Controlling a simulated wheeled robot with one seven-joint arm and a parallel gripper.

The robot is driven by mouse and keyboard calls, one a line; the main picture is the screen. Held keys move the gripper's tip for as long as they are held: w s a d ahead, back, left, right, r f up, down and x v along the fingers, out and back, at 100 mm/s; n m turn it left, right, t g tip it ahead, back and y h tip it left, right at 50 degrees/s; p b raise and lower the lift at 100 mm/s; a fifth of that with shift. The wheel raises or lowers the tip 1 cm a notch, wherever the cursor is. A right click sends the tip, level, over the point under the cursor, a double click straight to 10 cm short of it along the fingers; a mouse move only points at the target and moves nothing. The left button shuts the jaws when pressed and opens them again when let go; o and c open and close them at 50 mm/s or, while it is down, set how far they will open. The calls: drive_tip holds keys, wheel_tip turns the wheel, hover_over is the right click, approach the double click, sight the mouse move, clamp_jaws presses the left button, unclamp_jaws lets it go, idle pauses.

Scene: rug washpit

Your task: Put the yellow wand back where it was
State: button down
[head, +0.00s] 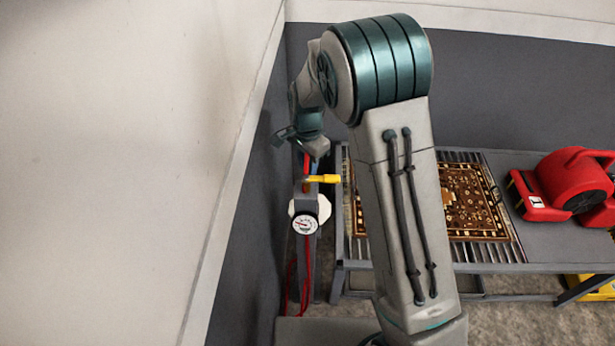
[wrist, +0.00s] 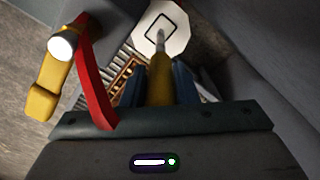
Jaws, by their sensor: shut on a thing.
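My gripper (wrist: 158,84) is shut on the yellow wand (wrist: 160,72), seen between its two blue-grey fingers in the wrist view. The wand's thin metal end points away from me, over a white octagonal plate (wrist: 175,24) with a black square outline. I cannot tell whether it touches the plate. In the head view my gripper (head: 303,137) is just above a grey post by the wall, and the wand cannot be made out clearly there. A separate-looking yellow handle (head: 324,179) sticks out to the right; a yellow part (wrist: 42,88) with a pale round end shows in the wrist view.
A round gauge (head: 305,224) sits on the post, before the white plate. A red strip (wrist: 96,85) crosses near my gripper; red hose (head: 307,270) hangs below. A wall is close at left.

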sight(307, 173)
drive_tip(key=shift+f, duration=1.85)
drive_tip(key=shift+a+f, duration=0.1)
drive_tip(key=shift+f, duration=0.15)
drive_tip(key=c, duration=1.1)
unclamp_jaws()
wheel_tip(307, 173, up, 13)
drive_tip(key=shift+s+f, duration=0.1)
drive_tip(key=shift+f, duration=0.05)
